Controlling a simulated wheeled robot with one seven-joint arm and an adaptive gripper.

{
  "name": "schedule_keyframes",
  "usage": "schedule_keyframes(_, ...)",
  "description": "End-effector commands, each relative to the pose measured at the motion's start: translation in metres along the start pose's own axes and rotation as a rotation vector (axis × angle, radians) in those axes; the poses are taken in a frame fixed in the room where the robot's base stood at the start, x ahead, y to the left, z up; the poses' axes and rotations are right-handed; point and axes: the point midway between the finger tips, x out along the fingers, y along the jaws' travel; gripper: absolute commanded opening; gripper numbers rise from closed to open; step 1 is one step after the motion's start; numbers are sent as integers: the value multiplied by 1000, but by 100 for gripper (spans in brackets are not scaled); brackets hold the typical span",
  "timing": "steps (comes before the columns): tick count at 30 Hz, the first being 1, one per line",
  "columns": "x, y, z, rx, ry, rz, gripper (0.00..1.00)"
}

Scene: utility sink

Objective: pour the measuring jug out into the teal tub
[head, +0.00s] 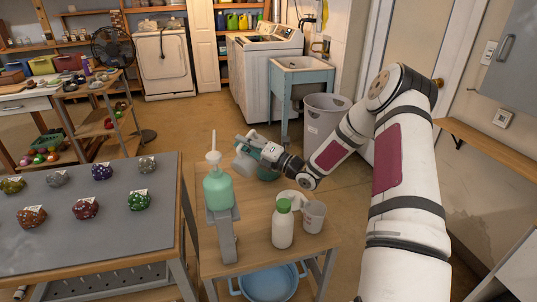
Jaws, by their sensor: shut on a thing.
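My gripper (257,146) is at the far side of the small wooden table, shut on the measuring jug (243,165). The jug is a pale grey, see-through vessel that looks tilted, to the left of the gripper. I cannot see into the jug or the tub, so any liquid or stream does not show.
On the same table stand a green pump bottle (218,190), a white bottle with a green cap (283,228), a pale cup (314,216) and a white item (292,198). A blue basin (270,284) is below. A grey-topped table (85,235) with several painted stones adjoins on the left.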

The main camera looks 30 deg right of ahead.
Motion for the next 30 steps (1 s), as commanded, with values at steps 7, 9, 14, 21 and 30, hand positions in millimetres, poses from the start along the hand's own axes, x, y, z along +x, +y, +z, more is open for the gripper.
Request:
schedule_keyframes(7, 1, 3, 3, 22, -5, 2, 0)
schedule_keyframes(9, 1, 3, 4, 28, -6, 2, 0)
schedule_keyframes(14, 1, 4, 6, 42, -9, 2, 0)
schedule_keyframes(21, 1, 6, 8, 62, -14, 2, 0)
schedule_keyframes(30, 1, 6, 15, 89, -19, 1, 0)
